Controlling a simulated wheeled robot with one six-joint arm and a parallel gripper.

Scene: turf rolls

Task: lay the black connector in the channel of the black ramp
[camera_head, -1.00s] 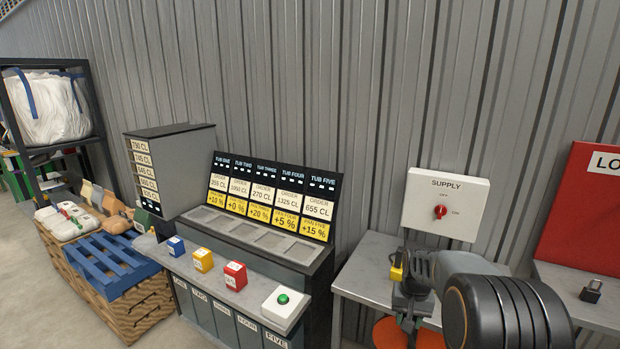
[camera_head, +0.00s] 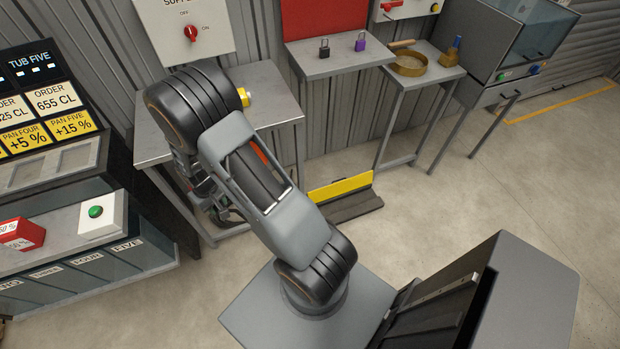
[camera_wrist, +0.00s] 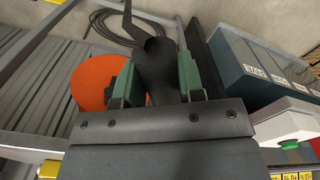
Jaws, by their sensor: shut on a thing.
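In the wrist view my gripper (camera_wrist: 158,88) has green-padded fingers shut on the black connector (camera_wrist: 158,62). A thin dark tail rises from the connector toward a loop of black cable (camera_wrist: 125,22) on the floor. In the head view my own arm covers most of the gripper and the connector, beside the grey supply table. The black ramp (camera_head: 356,209) lies on the floor right of my arm, with a yellow strip or lid (camera_head: 341,191) standing along its back. Its channel is hard to make out from here. The gripper is apart from the ramp.
The supply table (camera_head: 270,83) stands behind my arm, with a small yellow item (camera_head: 243,96) on it. An orange disc (camera_wrist: 93,82) shows beside the fingers. A shelf with padlocks (camera_head: 338,66) and a table with a pan (camera_head: 410,65) stand farther right. Floor right of the ramp is clear.

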